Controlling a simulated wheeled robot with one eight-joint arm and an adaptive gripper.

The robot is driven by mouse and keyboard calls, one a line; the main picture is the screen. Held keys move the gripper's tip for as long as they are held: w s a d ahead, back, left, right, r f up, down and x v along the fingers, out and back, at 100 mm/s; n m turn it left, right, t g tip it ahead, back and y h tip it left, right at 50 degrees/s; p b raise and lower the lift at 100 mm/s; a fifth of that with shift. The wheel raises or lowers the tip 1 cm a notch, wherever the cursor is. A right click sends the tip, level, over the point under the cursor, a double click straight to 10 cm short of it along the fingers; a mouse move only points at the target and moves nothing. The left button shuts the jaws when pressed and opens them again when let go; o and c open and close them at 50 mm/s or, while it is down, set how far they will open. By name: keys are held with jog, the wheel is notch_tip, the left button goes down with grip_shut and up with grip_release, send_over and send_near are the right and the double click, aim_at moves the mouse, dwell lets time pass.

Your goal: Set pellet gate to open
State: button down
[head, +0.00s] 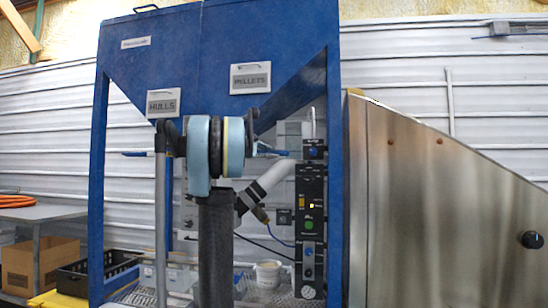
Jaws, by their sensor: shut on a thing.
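The blue hopper (215,45) stands in the middle of the head view, with a HULLS plate (163,102) at left and a PELLETS plate (250,78) at right. A short blue lever (272,151) shows below the pellets side, just right of my arm; it looks like the pellet gate handle. It lies roughly level, and its inner end is hidden. My arm's light-blue capped joint stands in front of the outlet area. My gripper cannot be made out; the arm seems to hide it. Whether it touches the lever cannot be seen.
Another blue lever (135,153) shows on the hulls side. A black control panel (311,215) stands right of my arm. A large steel housing (450,210) fills the right. A white bucket (268,273), black crate (92,268) and cardboard box (40,264) sit low.

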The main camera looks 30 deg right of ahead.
jog(key=shift+s+d+f, duration=0.1)
jog(key=shift+s+d, duration=0.1)
jog(key=shift+s, duration=0.05)
jog(key=c, duration=1.6)
grip_release()
jog(key=shift+d, duration=0.2)
jog(key=shift+a, duration=0.1)
jog(key=a+r, duration=0.1)
jog(key=a, duration=1)
jog(key=shift+s+a+r, duration=0.3)
jog(key=shift+a, duration=0.1)
jog(key=s+a+f+y, duration=0.5)
jog(key=s+a+f, duration=0.4)
jog(key=f, duration=1.1)
jog(key=s+a+f+m+t+y, duration=0.1)
jog(key=s+a+f+y, duration=0.5)
jog(key=f, duration=1.4)
jog(key=s+a+f+m+y, duration=0.1)
jog(key=s+a+f+y, duration=0.4)
jog(key=s+a+f, duration=0.8)
jog(key=s+f, duration=0.3)
jog(key=f, duration=0.4)
jog(key=shift+s, duration=0.4)
